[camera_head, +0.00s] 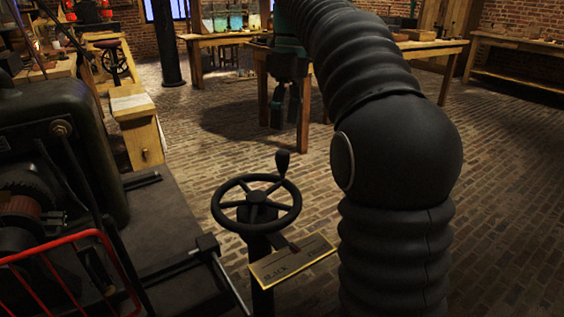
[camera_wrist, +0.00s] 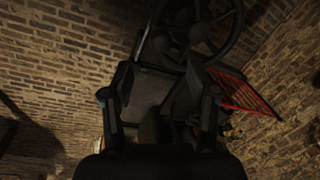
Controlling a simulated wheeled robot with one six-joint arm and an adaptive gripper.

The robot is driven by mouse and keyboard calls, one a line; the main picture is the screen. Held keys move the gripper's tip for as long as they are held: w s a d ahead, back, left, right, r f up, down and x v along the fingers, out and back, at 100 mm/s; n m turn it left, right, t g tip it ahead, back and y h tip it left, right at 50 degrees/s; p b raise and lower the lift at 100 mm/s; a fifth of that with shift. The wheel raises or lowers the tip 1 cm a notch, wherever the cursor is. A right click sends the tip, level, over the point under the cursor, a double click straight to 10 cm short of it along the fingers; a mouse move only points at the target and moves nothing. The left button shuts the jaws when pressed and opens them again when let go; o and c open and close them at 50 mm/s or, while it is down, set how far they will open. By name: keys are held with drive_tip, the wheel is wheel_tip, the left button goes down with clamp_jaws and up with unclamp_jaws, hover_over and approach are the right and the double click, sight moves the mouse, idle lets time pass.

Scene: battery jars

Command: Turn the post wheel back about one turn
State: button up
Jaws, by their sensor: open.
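The post wheel (camera_head: 232,206) is a black spoked handwheel on a dark post, with an upright knob (camera_head: 283,160) on its far right rim. A plate (camera_head: 300,262) with dark lettering and a small red-tipped pointer sits below it. My gripper (camera_head: 285,115) points down beyond the wheel, higher up in the head view, and is apart from it. In the wrist view my gripper (camera_wrist: 160,110) has its two fingers spread with nothing clearly between them. A dark spoked wheel, seemingly the post wheel (camera_wrist: 237,30), shows at the top, partly cut off.
A dark machine (camera_head: 50,130) with a red guard (camera_head: 65,245) stands left of the wheel. The guard also shows in the wrist view (camera_wrist: 245,92). A wooden bench (camera_head: 135,115) is behind the machine. Tables stand at the back. The brick floor (camera_head: 200,140) beyond the wheel is open.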

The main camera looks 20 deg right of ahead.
sight(282, 170)
drive_tip(key=f, duration=0.3)
drive_tip(key=f+b, duration=0.1)
drive_tip(key=f, duration=0.2)
drive_tip(key=s+a+f+b, duration=0.1)
drive_tip(key=f, duration=0.2)
drive_tip(key=shift+f, duration=0.2)
clamp_jaws()
